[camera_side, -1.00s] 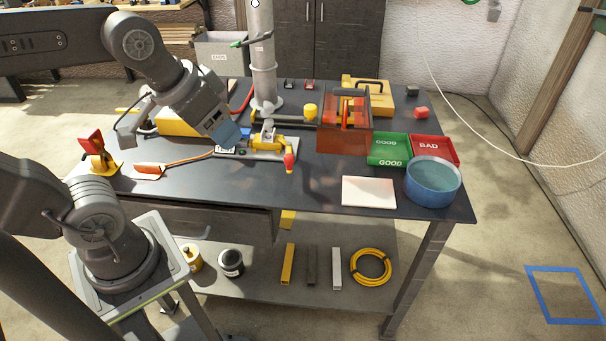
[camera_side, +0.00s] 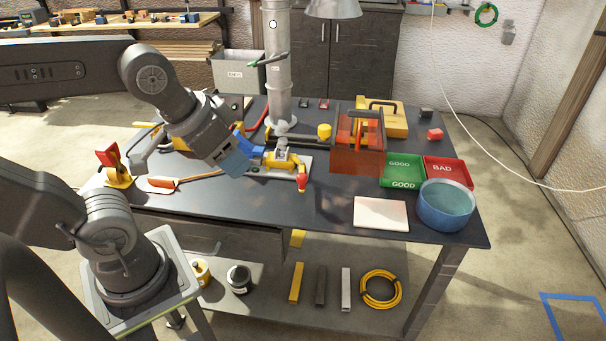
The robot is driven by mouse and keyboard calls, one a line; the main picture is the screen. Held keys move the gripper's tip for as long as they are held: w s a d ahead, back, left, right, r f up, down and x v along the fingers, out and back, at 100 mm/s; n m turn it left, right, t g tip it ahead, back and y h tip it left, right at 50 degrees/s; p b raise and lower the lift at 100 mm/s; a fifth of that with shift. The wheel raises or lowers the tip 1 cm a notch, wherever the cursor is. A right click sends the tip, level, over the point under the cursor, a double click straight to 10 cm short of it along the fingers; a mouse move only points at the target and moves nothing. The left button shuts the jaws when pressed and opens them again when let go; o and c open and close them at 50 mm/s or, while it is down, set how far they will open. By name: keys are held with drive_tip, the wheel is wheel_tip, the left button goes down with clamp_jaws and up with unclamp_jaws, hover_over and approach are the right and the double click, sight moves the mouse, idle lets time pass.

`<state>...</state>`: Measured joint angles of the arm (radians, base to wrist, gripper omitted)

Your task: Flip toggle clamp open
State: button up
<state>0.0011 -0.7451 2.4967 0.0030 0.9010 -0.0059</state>
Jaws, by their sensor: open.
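The toggle clamp (camera_side: 284,161) is yellow and grey, with a red-tipped end (camera_side: 302,183) that points down toward the front. It sits on a light base plate (camera_side: 262,171) in the middle of the table. My gripper (camera_side: 246,157) has blue fingertips and is just left of the clamp. Its jaws are open, and I see nothing held in them. My wrist and fingers cover the left part of the base plate. I cannot tell whether a fingertip touches the clamp.
A red-orange see-through box (camera_side: 357,157) stands right of the clamp, with a green GOOD tray (camera_side: 401,172), red BAD tray (camera_side: 448,171) and blue round bin (camera_side: 446,205) beyond. A grey post (camera_side: 278,75) rises behind. A white pad (camera_side: 381,213) lies in front; bare tabletop surrounds it.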

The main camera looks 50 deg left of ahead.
drive_tip(key=shift+w+g, duration=0.3)
drive_tip(key=shift+w, duration=0.35)
drive_tip(key=shift+c, duration=1.4)
drive_tip(key=w+f+n+g+y, duration=0.1)
drive_tip(key=w, duration=0.2)
drive_tip(key=w+f+n+g+y, duration=0.1)
drive_tip(key=w, duration=0.2)
drive_tip(key=w+f+n+y, duration=0.1)
drive_tip(key=w, duration=0.2)
drive_tip(key=shift+w+d+f+n+g, duration=0.15)
drive_tip(key=shift+w+d+n+g, duration=0.15)
drive_tip(key=shift+w+g, duration=0.1)
clamp_jaws()
drive_tip(key=w+d+f+n+y, duration=0.3)
drive_tip(key=w+f+y, duration=0.1)
drive_tip(key=w+f, duration=0.6)
drive_tip(key=shift+w+d+f+g, duration=0.2)
drive_tip(key=shift+d+f+g, duration=0.1)
drive_tip(key=shift+f+g, duration=0.1)
